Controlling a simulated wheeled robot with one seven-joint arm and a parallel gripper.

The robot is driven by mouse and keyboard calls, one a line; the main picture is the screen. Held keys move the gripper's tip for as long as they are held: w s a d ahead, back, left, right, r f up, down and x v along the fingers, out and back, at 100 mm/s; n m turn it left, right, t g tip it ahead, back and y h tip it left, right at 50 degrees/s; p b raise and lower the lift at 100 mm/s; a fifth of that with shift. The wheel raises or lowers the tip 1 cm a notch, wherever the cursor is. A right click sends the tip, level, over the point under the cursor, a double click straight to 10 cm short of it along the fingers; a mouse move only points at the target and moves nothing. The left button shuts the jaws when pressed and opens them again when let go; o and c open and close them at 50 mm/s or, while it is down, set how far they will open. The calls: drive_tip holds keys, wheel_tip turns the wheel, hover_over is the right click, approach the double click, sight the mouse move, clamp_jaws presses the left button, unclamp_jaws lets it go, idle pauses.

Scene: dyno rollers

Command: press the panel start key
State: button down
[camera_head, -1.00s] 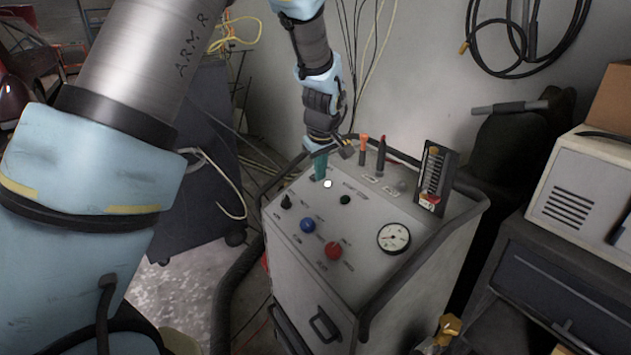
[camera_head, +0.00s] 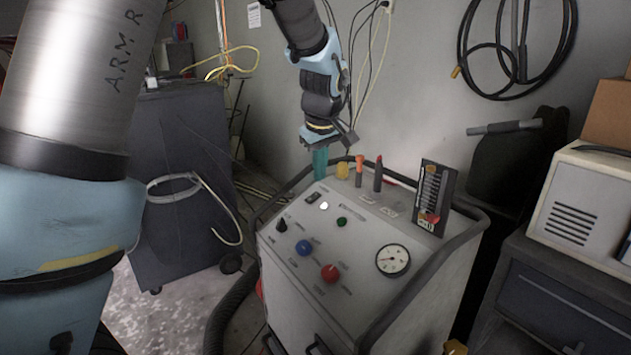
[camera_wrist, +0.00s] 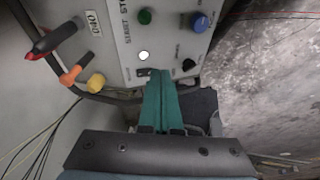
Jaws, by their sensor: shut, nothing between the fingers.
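The panel (camera_head: 300,268) is the sloped grey top of a wheeled cabinet. A small white round key (camera_head: 324,205) sits near its upper left, beside the START STOP lettering; it also shows in the wrist view (camera_wrist: 143,56). A green round key (camera_head: 341,222) sits next to it, also in the wrist view (camera_wrist: 145,16). Which word belongs to which key I cannot tell for certain. My gripper (camera_head: 320,175) has teal fingers, shut and empty, pointing down above the panel's back edge near a dark rocker switch (camera_head: 313,197). In the wrist view the fingertips (camera_wrist: 160,74) appear just short of the white key.
A black knob (camera_head: 282,225), blue knob (camera_head: 303,247), red knob (camera_head: 330,273) and gauge (camera_head: 392,260) are on the panel. A black tube rail borders the panel.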

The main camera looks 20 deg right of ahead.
drive_tip(key=shift+s+d+r+b, duration=0.2)
drive_tip(key=shift+s+b, duration=0.25)
drive_tip(key=shift+b, duration=0.45)
drive_tip(key=shift+s+d+r+b, duration=0.1)
drive_tip(key=shift+s+r+b, duration=0.25)
drive_tip(key=shift+b, duration=0.55)
drive_tip(key=shift+s+d+r+b, duration=0.15)
drive_tip(key=shift+s+b, duration=0.35)
drive_tip(key=shift+b, duration=0.4)
drive_tip(key=p, duration=0.3)
approach(342, 221)
drive_tip(key=w+f, duration=0.1)
drive_tip(key=w+a+f, duration=0.1)
drive_tip(key=w+f, duration=0.2)
drive_tip(key=shift+w+a+f, duration=0.2)
drive_tip(key=shift+a+f, duration=0.05)
drive_tip(key=shift+f, duration=0.15)
drive_tip(key=shift+w+d+f, duration=0.1)
drive_tip(key=shift+d+f, duration=0.15)
drive_tip(key=shift+f, duration=0.25)
drive_tip(key=shift+f, duration=0.1)
